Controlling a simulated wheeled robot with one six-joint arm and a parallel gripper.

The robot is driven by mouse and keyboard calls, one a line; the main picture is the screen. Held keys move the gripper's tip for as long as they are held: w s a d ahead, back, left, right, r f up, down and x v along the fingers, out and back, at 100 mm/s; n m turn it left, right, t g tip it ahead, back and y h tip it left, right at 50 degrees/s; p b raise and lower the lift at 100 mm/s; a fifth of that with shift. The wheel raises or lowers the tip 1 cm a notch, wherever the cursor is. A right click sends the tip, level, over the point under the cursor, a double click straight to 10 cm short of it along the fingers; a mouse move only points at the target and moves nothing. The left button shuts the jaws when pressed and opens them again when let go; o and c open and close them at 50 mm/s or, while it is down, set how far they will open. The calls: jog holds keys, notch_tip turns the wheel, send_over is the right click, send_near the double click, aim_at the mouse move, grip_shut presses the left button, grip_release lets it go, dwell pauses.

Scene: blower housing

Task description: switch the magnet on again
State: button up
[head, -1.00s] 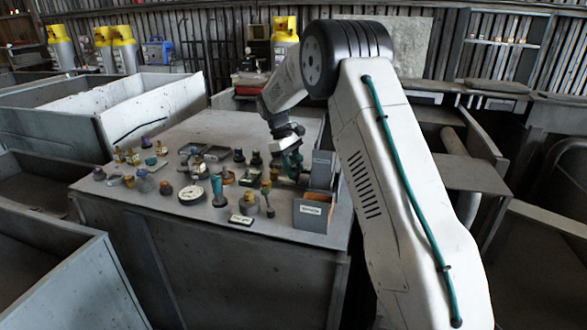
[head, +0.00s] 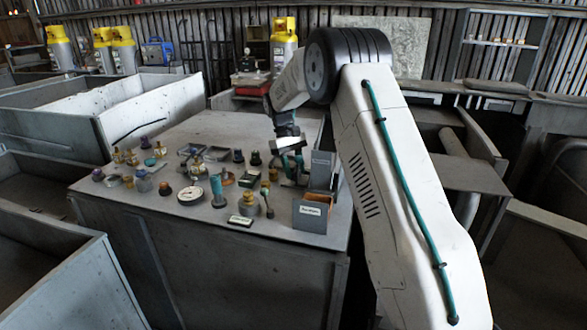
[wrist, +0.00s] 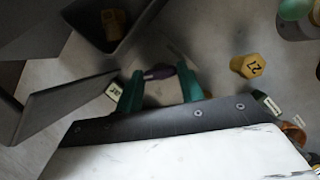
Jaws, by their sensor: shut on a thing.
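My gripper (wrist: 160,88) has two green fingers, seen low in the wrist view. They are shut on a small dark purple part (wrist: 160,72) that shows between the fingertips. Only a little of this part shows, and I cannot tell whether it is a magnet's knob or lever. In the head view my gripper (head: 293,166) is low over the right part of the grey bench, just left of the labelled bins. What it holds cannot be made out there. No magnet can be told for certain among the small parts.
A front grey bin (head: 310,215) and a rear grey bin (head: 322,168) stand close right of the gripper. A yellow hexagonal part marked 21 (wrist: 248,66) lies nearby. A round gauge (head: 190,195) and several knobs crowd the grey bench (head: 215,128); its back is clearer.

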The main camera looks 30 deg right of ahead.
jog(key=o, duration=1)
jog(key=v, duration=0.7)
jog(key=shift+w+r, duration=0.2)
jog(key=shift+r, duration=0.15)
jog(key=s+a+r+t, duration=0.2)
jog(key=s+a+r, duration=0.2)
jog(key=s+r, duration=0.5)
jog(key=s+a+r+t, duration=0.1)
jog(key=s+a+r, duration=0.45)
jog(key=s, duration=0.75)
jog(key=s+a+f+t, duration=0.1)
jog(key=s+f, duration=0.1)
jog(key=s, duration=0.6)
jog(key=s+a+f+m+t, duration=0.1)
jog(key=s+a+f, duration=0.1)
jog(key=s, duration=0.6)
jog(key=s+a+f, duration=0.1)
jog(key=s+f, duration=0.2)
jog(key=s, duration=0.6)
jog(key=shift+a+f+m+t+y, duration=0.25)
jog(key=shift+f+m+t+y, duration=0.05)
jog(key=shift+f+m+t, duration=0.1)
